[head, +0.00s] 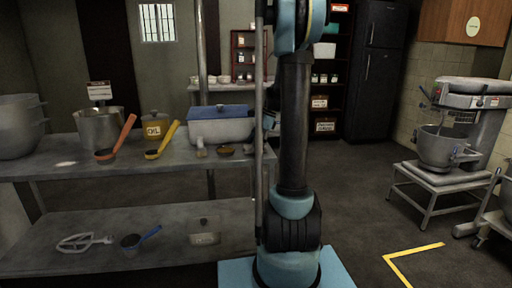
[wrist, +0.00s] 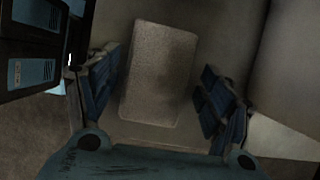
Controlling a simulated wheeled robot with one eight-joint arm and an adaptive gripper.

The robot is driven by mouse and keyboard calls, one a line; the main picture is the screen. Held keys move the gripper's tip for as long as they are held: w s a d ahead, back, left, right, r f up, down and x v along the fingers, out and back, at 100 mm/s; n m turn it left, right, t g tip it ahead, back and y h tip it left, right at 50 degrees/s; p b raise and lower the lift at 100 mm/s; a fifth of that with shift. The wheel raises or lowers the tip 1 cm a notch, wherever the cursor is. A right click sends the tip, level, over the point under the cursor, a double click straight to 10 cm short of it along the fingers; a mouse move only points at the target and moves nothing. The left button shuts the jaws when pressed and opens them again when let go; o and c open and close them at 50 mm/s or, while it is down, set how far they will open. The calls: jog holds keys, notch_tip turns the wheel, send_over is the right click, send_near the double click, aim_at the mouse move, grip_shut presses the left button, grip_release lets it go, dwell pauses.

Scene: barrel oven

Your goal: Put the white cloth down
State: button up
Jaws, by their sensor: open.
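In the wrist view, a pale, speckled rectangular piece with rounded corners, which looks like the folded white cloth (wrist: 160,85), lies flat below my gripper (wrist: 158,65). My gripper is open, with one dark blue finger on each side of the cloth. The fingers look apart from its edges; the height between them and the cloth is hard to judge. In the head view my arm stands in front, and I cannot make out the gripper or the cloth clearly.
A steel table (head: 60,158) at left holds a pot (head: 100,130), an oil jar (head: 155,127), red and yellow ladles, and a blue-lidded bin (head: 220,128). A mixer (head: 440,145) stands on a low stand at right. The floor between is clear.

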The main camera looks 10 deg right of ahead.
jog(key=shift+r, duration=0.1)
jog(key=shift+r, duration=0.25)
jog(key=v, duration=1.2)
jog(key=s+a+n+h, duration=0.1)
jog(key=s+a+n, duration=0.3)
jog(key=s, duration=0.6)
jog(key=s+f+n+t+h, duration=0.1)
jog(key=s+f+n, duration=0.6)
jog(key=s, duration=0.5)
jog(key=s+f+n+t+h, duration=0.1)
jog(key=s+f+n+h, duration=0.1)
jog(key=s+f+n, duration=0.5)
jog(key=s+f, duration=0.4)
jog(key=s, duration=0.1)
jog(key=shift+s+a+f+h, duration=0.3)
jog(key=shift+s+a+f, duration=0.05)
jog(key=shift+s+f, duration=0.05)
